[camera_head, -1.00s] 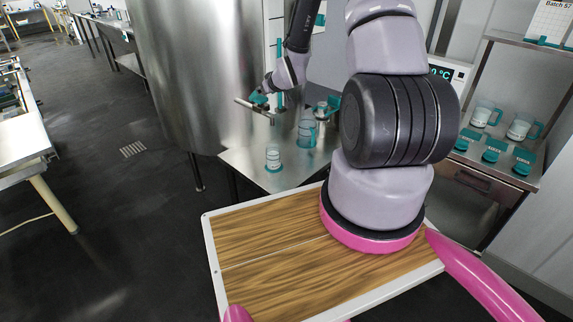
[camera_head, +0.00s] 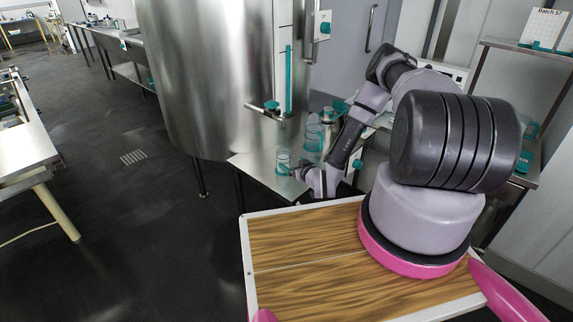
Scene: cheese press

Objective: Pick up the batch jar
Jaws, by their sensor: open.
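A small clear jar with a teal base and a pale label (camera_head: 283,158), which looks like the batch jar, stands near the front left of the steel side table (camera_head: 258,172). My gripper (camera_head: 287,169) is low at that table, reaching left to the lower part of this jar. The jaws are open. They are small and partly hidden, so I cannot tell whether they are around the jar or just beside it, or touching it. My forearm comes down from the right and hides the table's right part.
A clear jug with teal parts (camera_head: 313,134) stands behind the jar, close to my forearm. The large steel vat (camera_head: 205,80) rises at the left, with a teal-ended valve handle (camera_head: 271,106) above the table. A shelf (camera_head: 525,48) stands at the right.

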